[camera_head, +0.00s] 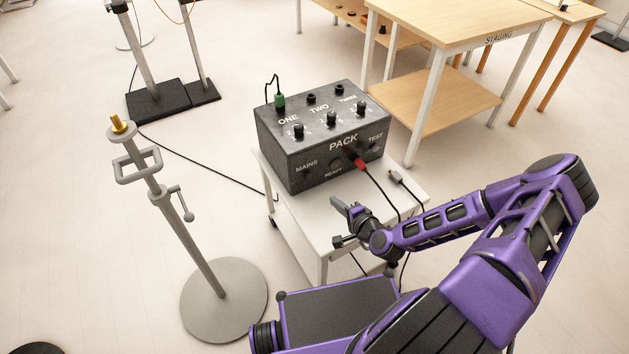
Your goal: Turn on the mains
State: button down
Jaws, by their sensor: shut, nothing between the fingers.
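The dark grey box marked PACK (285,159) stands on a small white trolley. Its front face carries the label MAINS (306,166) at the lower left, with READY beside it and TEST at the right. The mains switch itself is too small and dark to make out clearly. Knobs (331,118) and the labels ONE, TWO, THREE are on the upper sloped face. My gripper (337,219) is shut and empty, in front of the box and below its front face, apart from the MAINS label.
A green plug (280,101) sits in the box's top and a red plug (360,164) in its front, with a hanging black cable. A grey plug (395,177) lies on the white trolley (286,228). A stand (222,300) is at the left. A wooden staging table (455,22) is behind right.

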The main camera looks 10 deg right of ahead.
send_near(309, 176)
jog(key=f, duration=0.1)
jog(key=w+f, duration=0.1)
jog(key=f, duration=0.1)
jog(key=shift+w+a+f, duration=0.1)
jog(key=shift+w+a, duration=0.05)
jog(key=shift+a, duration=0.1)
jog(key=w, duration=0.1)
jog(key=w+a, duration=0.1)
jog(key=w, duration=0.1)
jog(key=shift+w, duration=0.2)
jog(key=shift+w+a+r, duration=0.15)
jog(key=shift+w+r, duration=0.1)
jog(key=shift+w, duration=0.2)
jog(key=shift+w+a+r+g+p, duration=0.1)
jog(key=shift+w+r+g+p, duration=0.1)
jog(key=shift+r+g+p, duration=0.15)
jog(key=shift+f, duration=0.3)
jog(key=shift+r, duration=0.1)
